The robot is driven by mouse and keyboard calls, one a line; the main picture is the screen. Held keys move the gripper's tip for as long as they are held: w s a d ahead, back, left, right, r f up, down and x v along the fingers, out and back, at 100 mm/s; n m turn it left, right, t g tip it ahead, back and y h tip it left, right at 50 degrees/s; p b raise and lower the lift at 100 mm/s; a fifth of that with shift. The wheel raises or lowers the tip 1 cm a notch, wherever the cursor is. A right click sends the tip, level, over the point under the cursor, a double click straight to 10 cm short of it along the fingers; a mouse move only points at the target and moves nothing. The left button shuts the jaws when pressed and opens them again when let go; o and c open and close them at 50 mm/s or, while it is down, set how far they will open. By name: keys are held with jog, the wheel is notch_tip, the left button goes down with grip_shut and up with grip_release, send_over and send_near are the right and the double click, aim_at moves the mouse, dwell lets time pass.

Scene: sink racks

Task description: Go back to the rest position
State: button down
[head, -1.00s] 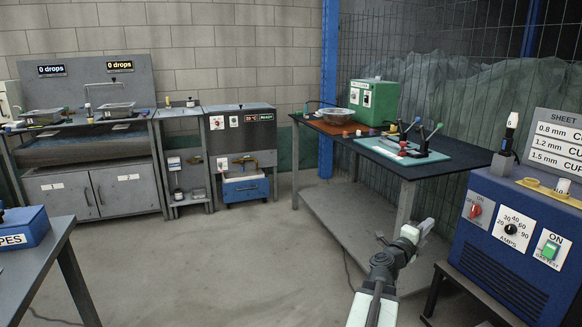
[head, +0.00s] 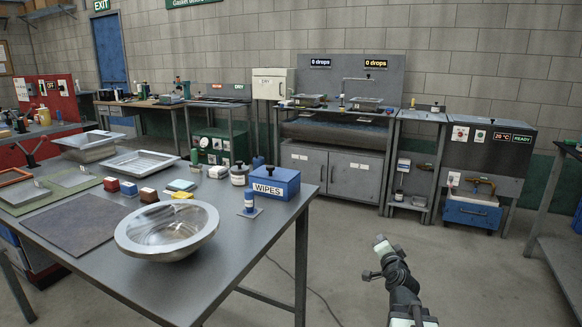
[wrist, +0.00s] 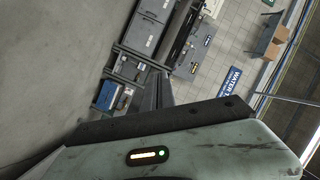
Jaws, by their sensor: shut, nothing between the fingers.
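My gripper (head: 379,257) shows at the lower right of the head view, raised over bare floor and apart from every table. It is shut and holds nothing. In the wrist view my gripper's dark fingers (wrist: 165,92) reach up past the pale casing of my wrist, with the floor and far benches beyond.
A grey table (head: 258,232) at the left carries a steel bowl (head: 166,228), a blue wipes box (head: 274,182) and several small blocks. A sink bench (head: 342,128) and a cabinet with a blue drawer (head: 472,213) stand at the back wall. Floor around my gripper is clear.

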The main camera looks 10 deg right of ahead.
jog(key=s+a+f+n+g+y, duration=0.1)
jog(key=a+f+n+g+y, duration=0.25)
jog(key=a, duration=0.75)
jog(key=a+f+n+g+y, duration=0.15)
jog(key=a+f+n, duration=0.35)
jog(key=a, duration=0.5)
jog(key=s+a+f+n+g, duration=0.3)
jog(key=s+a+f+g, duration=0.15)
jog(key=s+f, duration=0.25)
jog(key=s+d+f+n+g+h, duration=0.1)
jog(key=s+d+f+g, duration=0.15)
jog(key=s, duration=0.45)
jog(key=s+d+f+n+g+h, duration=0.1)
jog(key=s+d+f+g, duration=0.1)
jog(key=s+g, duration=0.35)
notch_tip(320, 180, up, 33)
jog(key=t+p, duration=0.1)
jog(key=p, duration=3.2)
jog(key=shift+s, duration=0.35)
jog(key=shift+m+t, duration=0.25)
